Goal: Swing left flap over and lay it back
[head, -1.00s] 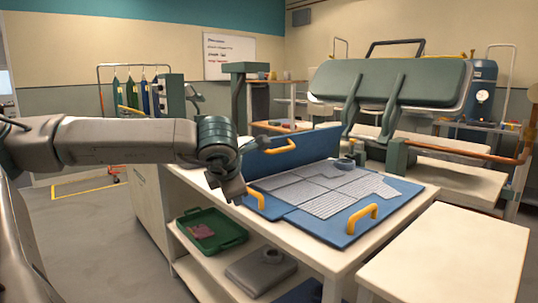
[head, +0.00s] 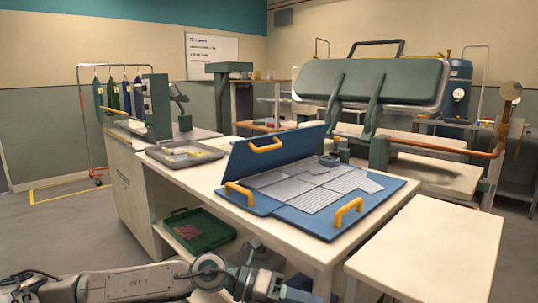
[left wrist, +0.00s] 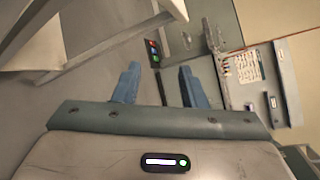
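A blue folding board (head: 300,220) lies on the white table, with a pale grey garment (head: 310,188) spread flat on it. The board's left flap (head: 285,152) stands raised at a steep tilt along the far left side, with a yellow handle (head: 265,146) on its face. Other yellow handles sit at the near left corner (head: 239,194) and near right edge (head: 348,211). My left gripper (left wrist: 157,75) is open and empty in the left wrist view. In the head view its arm is low at the bottom, below and apart from the board. My right gripper is out of view.
A grey tray (head: 160,153) sits on the table behind the flap. A green bin (head: 205,241) stands on the shelf below. A green press (head: 375,82) stands behind, and a bare white table (head: 425,254) is at the right.

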